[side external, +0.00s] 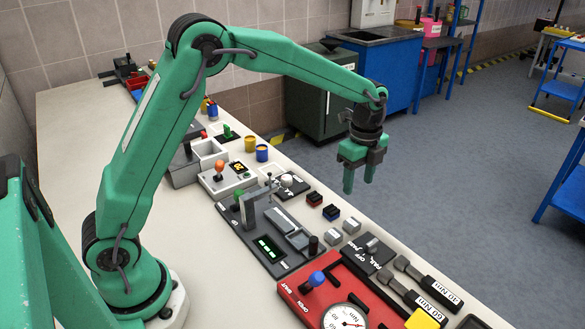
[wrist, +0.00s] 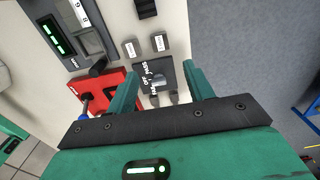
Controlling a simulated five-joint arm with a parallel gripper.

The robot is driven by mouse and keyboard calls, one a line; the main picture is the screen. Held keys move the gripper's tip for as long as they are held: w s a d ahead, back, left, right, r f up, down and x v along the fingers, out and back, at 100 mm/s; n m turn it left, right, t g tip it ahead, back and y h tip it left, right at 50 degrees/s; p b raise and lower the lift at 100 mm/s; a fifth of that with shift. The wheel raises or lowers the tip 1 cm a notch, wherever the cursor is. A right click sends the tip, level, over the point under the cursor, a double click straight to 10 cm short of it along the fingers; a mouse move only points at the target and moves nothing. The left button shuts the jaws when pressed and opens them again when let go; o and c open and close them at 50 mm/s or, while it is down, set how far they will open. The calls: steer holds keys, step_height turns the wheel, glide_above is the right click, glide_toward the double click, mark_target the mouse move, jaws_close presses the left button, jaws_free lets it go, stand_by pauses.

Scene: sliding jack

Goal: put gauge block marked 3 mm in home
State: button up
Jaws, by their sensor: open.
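Two small grey blocks, which look like gauge blocks, lie side by side on the bench: one (wrist: 130,47) on the left and one (wrist: 159,42) on the right in the wrist view. They also show in the side view, the nearer block (side external: 333,236) and the farther block (side external: 352,224). Their markings are too small to read, so I cannot tell which is 3 mm. My gripper (side external: 358,184) is open and empty, high above the bench's right edge, fingers pointing down. In the wrist view its fingers (wrist: 161,70) straddle a dark switch panel beyond them. I cannot identify the home.
A grey device with a green display (side external: 268,247) and a black knob stands left of the blocks. A red fixture with a dial (side external: 345,318) is nearer. The dark switch panel (side external: 368,252) and torque wrenches (side external: 435,285) lie along the right edge. Small dark blocks (side external: 331,212) sit behind.

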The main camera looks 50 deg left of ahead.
stand_by(0.3)
steer(key=s+a+r+n+t, duration=0.25)
steer(key=s+r+n, duration=0.4)
steer(key=s, duration=0.35)
steer(key=s+a+r+n+t, duration=0.25)
steer(key=s+r+n, duration=0.4)
steer(key=s, duration=0.35)
steer(key=s+a+f+n, duration=0.1)
steer(key=s+a+n, duration=0.1)
steer(key=s+n, duration=0.3)
steer(key=shift+s+f+t, duration=0.3)
steer(key=shift+s, duration=1.25)
steer(key=shift+a, duration=0.1)
